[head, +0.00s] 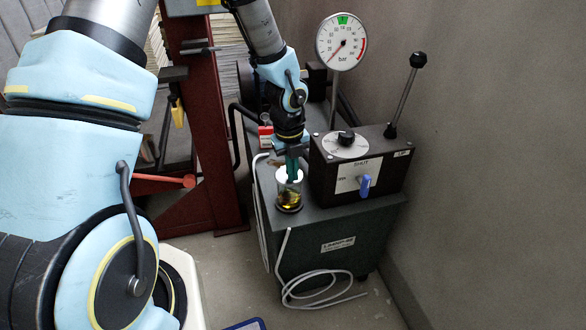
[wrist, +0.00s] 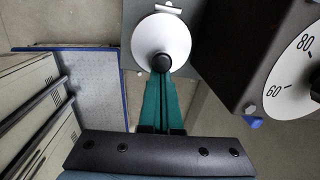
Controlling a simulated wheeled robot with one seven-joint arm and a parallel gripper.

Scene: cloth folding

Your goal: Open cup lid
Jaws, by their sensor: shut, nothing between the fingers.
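A clear cup (head: 289,198) with dark yellow contents stands upright at the front left of a grey cabinet top. Its round white lid (wrist: 150,38) with a black knob (wrist: 162,63) shows from above in the wrist view. The lid appears to sit on the cup. My gripper (head: 293,177) points down at the cup top with its green fingers together and empty. In the wrist view the fingertips (wrist: 161,73) end at the knob's near edge. I cannot tell whether they touch it.
A black control box (head: 375,190) with a blue switch stands close to the right of the cup. The grey cabinet (head: 340,225) has a coiled white hose in front. A red frame (head: 205,130) stands left.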

